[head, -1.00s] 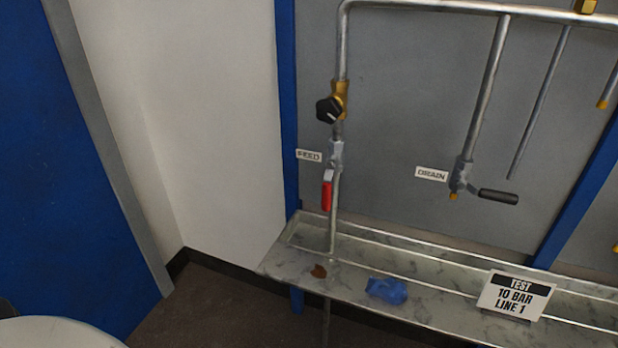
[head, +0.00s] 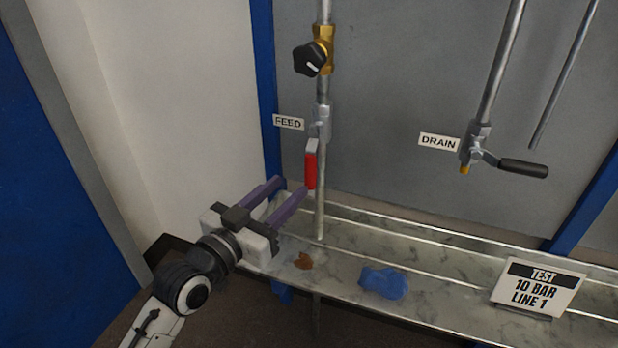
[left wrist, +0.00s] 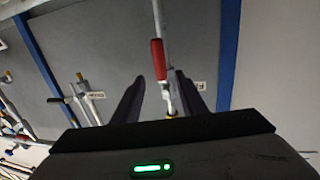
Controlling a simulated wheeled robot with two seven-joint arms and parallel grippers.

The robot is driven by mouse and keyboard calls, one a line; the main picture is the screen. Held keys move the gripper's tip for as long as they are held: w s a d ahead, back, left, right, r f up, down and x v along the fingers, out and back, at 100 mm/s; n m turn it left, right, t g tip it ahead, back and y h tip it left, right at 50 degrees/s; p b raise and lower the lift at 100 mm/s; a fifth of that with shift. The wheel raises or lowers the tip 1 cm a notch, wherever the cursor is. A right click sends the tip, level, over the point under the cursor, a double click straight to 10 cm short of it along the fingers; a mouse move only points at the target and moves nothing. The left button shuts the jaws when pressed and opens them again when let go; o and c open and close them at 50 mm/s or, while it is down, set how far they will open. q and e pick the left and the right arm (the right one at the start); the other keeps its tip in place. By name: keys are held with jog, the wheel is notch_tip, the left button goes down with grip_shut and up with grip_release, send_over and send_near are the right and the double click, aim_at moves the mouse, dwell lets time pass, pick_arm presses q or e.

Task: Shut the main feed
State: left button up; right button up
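The feed valve (head: 320,122) sits on a vertical pipe beside the FEED label (head: 288,122). Its red lever handle (head: 310,168) hangs down, roughly in line with the pipe. The red handle (left wrist: 158,60) also shows in the left wrist view, in the gap between the fingers and beyond their tips. My left gripper (head: 291,187) is open and empty, just below and left of the red handle, fingers pointing toward the panel. They look apart from the handle. My right gripper is not in view.
A brass valve with a black knob (head: 311,60) is above the feed valve. The drain valve (head: 478,145) has a black lever pointing right.

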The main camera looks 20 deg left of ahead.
aim_at(307, 168)
pick_arm(q)
jog(key=x, duration=1)
jog(key=shift+r, duration=0.15)
jog(key=shift+c, duration=0.5)
grip_shut()
